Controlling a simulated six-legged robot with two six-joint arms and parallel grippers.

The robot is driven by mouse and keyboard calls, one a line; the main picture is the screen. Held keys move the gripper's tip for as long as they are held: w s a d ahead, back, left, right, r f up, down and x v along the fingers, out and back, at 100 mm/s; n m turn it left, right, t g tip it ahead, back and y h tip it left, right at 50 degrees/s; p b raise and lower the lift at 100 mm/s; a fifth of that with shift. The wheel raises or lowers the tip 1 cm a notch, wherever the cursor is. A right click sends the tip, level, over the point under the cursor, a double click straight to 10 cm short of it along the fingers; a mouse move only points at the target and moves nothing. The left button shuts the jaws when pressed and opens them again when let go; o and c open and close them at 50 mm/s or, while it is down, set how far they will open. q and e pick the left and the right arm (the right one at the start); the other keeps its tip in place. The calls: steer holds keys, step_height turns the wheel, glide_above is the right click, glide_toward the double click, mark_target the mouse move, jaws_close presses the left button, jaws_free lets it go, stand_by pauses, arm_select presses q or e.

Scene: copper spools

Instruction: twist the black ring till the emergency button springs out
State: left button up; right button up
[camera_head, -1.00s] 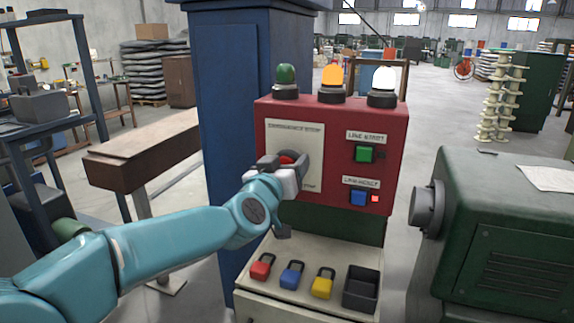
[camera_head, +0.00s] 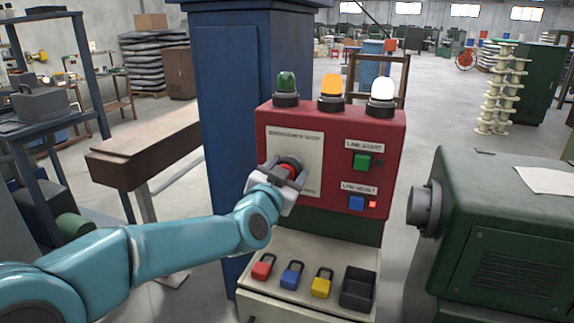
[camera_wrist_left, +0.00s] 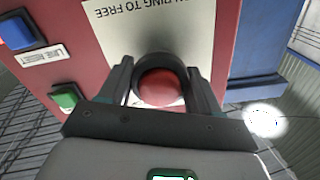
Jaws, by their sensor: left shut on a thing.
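The red emergency button (camera_wrist_left: 160,88) sits inside the black ring (camera_wrist_left: 158,62) on the cream plate (camera_head: 309,155) of the red control box (camera_head: 385,130). My left gripper (camera_head: 287,172) is shut on the black ring, one finger on each side of it, as the left wrist view shows. In the head view the gripper hides part of the button and ring. I cannot tell how far the button stands out. My right gripper is not in view.
Green, orange and white lamps top the box. A green button (camera_head: 362,161) and a blue button (camera_head: 356,202) are to the right. Red, blue and yellow padlocks and a black bin (camera_head: 358,289) lie on the shelf below. A green machine (camera_head: 500,240) stands at right.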

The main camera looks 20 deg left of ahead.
arm_select(q)
steer(key=shift+f+m+p, duration=0.1)
steer(key=shift+m+p, duration=0.3)
steer(key=shift+m, duration=0.6)
steer(key=o, duration=1)
steer(key=s+b, duration=0.1)
steer(key=s, duration=1)
steer(key=s+b, duration=0.1)
steer(key=s, duration=0.4)
steer(key=shift+s+a+b, duration=0.15)
steer(key=shift+a+b, duration=0.15)
